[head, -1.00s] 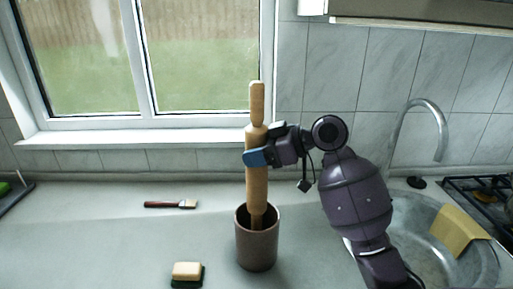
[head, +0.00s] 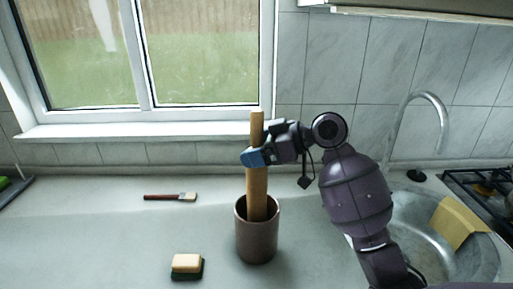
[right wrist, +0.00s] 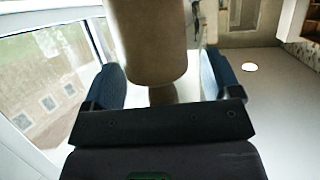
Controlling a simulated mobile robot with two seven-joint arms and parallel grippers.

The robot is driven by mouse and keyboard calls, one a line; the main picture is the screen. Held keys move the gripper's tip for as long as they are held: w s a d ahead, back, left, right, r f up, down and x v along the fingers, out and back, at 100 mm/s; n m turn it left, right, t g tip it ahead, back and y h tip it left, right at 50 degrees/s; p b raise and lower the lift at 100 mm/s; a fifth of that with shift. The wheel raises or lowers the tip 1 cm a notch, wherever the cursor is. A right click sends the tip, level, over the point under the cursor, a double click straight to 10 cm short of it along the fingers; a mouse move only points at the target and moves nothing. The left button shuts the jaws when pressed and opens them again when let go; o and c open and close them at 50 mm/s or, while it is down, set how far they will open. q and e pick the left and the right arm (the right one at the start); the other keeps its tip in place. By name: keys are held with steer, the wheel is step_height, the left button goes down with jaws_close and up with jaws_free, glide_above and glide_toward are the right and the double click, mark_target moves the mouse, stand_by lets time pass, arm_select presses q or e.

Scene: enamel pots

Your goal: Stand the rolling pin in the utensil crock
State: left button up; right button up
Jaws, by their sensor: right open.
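The wooden rolling pin (head: 257,190) stands nearly upright in the brown utensil crock (head: 257,243), with its lower end hidden inside. My right gripper (head: 256,157) is open, with its blue fingers either side of the pin's upper part, above the crock's rim. In the right wrist view the pin (right wrist: 150,45) is between the two open fingers (right wrist: 162,85), with a gap showing on the right side; contact on the left is hard to tell. My left gripper is not in view.
A brush (head: 170,197) lies on the counter left of the crock, and a sponge (head: 187,265) sits in front of it. A sink with a tap (head: 440,125) and yellow cloth (head: 458,222) is at right. Window and tiled wall stand behind. The counter at left is mostly clear.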

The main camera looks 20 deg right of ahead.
steer(key=shift+s+d+r, duration=0.15)
steer(key=shift+s+d, duration=0.15)
steer(key=shift+d, duration=0.2)
steer(key=v, duration=0.9)
steer(key=shift+s+d+b, duration=0.2)
steer(key=shift+d+b, duration=0.05)
steer(key=shift+b, duration=0.1)
steer(key=shift+r, duration=0.15)
